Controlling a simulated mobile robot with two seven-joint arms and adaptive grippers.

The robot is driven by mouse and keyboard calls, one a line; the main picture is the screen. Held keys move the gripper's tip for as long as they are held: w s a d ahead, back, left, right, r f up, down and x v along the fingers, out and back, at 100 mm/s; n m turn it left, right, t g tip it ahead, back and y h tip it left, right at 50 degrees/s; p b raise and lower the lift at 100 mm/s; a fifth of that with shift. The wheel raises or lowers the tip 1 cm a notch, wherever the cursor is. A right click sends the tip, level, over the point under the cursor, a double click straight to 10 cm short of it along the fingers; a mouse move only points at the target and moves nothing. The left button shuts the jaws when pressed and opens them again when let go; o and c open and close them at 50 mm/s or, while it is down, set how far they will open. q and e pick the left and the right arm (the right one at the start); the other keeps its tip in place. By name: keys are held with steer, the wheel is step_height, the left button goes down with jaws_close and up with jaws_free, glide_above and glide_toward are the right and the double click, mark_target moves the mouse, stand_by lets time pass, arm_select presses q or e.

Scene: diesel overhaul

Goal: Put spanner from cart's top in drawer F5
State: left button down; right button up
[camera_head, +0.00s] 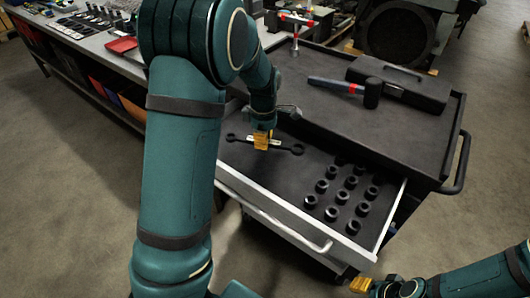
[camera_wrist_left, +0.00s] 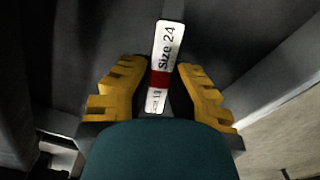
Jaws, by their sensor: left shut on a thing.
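A dark spanner (camera_head: 294,150) with a ring at each end lies level inside the cart's open drawer (camera_head: 236,172), at its left side. My left gripper (camera_head: 263,140) reaches down into the drawer and is shut on the spanner's middle. In the left wrist view the spanner's white label (camera_wrist_left: 167,45) reads "Size 24" and has a red band; it shows between the yellow fingers (camera_wrist_left: 160,95). I cannot tell whether the spanner rests on the drawer floor. The drawer's number is not readable. My right gripper (camera_head: 374,286) is at the bottom right, and its opening is unclear.
Several black sockets (camera_head: 343,196) stand in the drawer's right part. A hammer (camera_head: 345,87) and a black case (camera_head: 400,83) lie on the cart's top (camera_head: 310,103). A workbench (camera_head: 92,45) with tools and a red tray (camera_head: 121,44) stands at the left. Floor in front is clear.

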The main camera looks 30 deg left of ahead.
mark_target(264, 155)
arm_select(q)
steer(key=shift+f+b, duration=0.55)
steer(key=shift+f, duration=1.6)
steer(key=shift+f, duration=0.15)
steer(key=c, duration=1.1)
jaws_free()
step_height(264, 155, up, 12)
steer(key=p, duration=0.3)
steer(key=shift+r+p, duration=0.2)
steer(key=shift+p, duration=0.2)
steer(key=shift+s+f, duration=0.1)
